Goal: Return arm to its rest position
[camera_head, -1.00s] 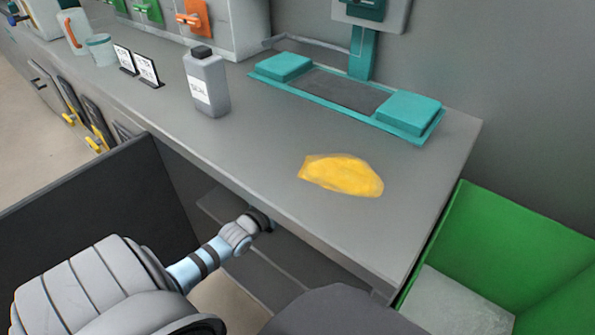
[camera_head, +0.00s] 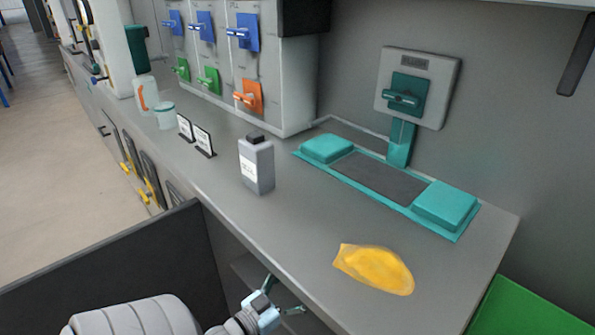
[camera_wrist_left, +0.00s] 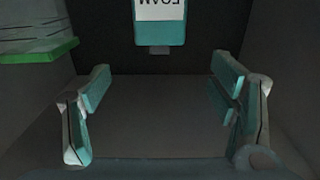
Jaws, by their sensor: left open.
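My left arm comes in at the bottom of the head view. Its left gripper (camera_head: 283,305) is below the counter's front edge, beside the open space under the counter. In the left wrist view the two teal-lined fingers (camera_wrist_left: 158,108) are spread wide with nothing between them. A teal container (camera_wrist_left: 161,28) with a white label reading FOAM upside down is beyond the fingers in that view. My right gripper is not in view.
The grey counter (camera_head: 300,240) holds a yellow bag-like item (camera_head: 374,269), a grey bottle (camera_head: 256,165) and a teal-edged pad station (camera_head: 380,178). A green bin (camera_head: 530,312) stands at the lower right. A dark panel (camera_head: 120,255) is at the left.

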